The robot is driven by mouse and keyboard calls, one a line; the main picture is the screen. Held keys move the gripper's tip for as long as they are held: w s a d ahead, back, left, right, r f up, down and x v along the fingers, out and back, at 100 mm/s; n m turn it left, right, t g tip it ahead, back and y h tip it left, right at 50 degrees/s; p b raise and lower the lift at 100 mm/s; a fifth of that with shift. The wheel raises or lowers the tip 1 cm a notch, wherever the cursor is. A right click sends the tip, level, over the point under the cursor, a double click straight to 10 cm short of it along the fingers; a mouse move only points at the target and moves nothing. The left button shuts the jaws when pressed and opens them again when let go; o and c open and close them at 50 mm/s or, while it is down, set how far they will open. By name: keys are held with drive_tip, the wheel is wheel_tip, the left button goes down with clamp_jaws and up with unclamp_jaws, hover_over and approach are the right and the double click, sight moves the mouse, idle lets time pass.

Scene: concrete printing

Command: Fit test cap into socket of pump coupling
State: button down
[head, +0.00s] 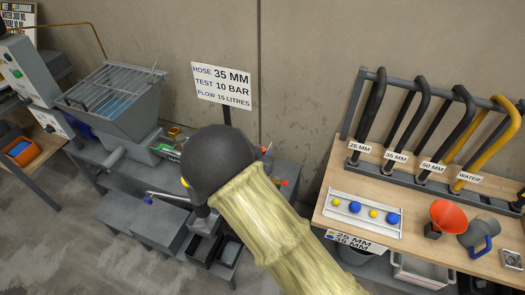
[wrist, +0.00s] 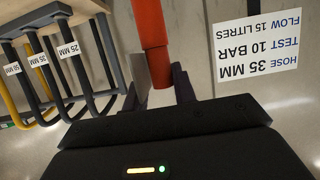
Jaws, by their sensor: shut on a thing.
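My gripper (wrist: 160,88) is shut on an orange-red stepped cylinder (wrist: 152,30), seemingly the test cap, in the wrist view. The cylinder's narrower end lies between the two fingers, and its thicker part runs out of the top of the picture. In the head view my arm hides the gripper; only a small orange-red bit (head: 284,183) shows past the arm's right side. The grey pump (head: 118,93) with a grated hopper stands on the left. I cannot make out the socket of its coupling; my arm covers the area right of the pump.
A sign (head: 222,86) reads hose 35 mm, in both views. On the right, a wooden bench (head: 340,180) holds a hose rack (head: 425,179), a tray of blue and yellow balls (head: 364,214), an orange funnel (head: 447,215) and a grey fitting with a blue handle (head: 481,233). Dark bins (head: 203,247) stand below my arm.

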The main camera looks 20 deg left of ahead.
drive_tip(key=shift+f+b, duration=0.55)
drive_tip(key=shift+f, duration=0.25)
drive_tip(key=c, duration=1.1)
unclamp_jaws()
drive_tip(key=shift+o, duration=0.2)
drive_tip(key=shift+f, duration=0.1)
drive_tip(key=b+v, duration=0.3)
drive_tip(key=v, duration=1.4)
drive_tip(key=shift+s, duration=0.2)
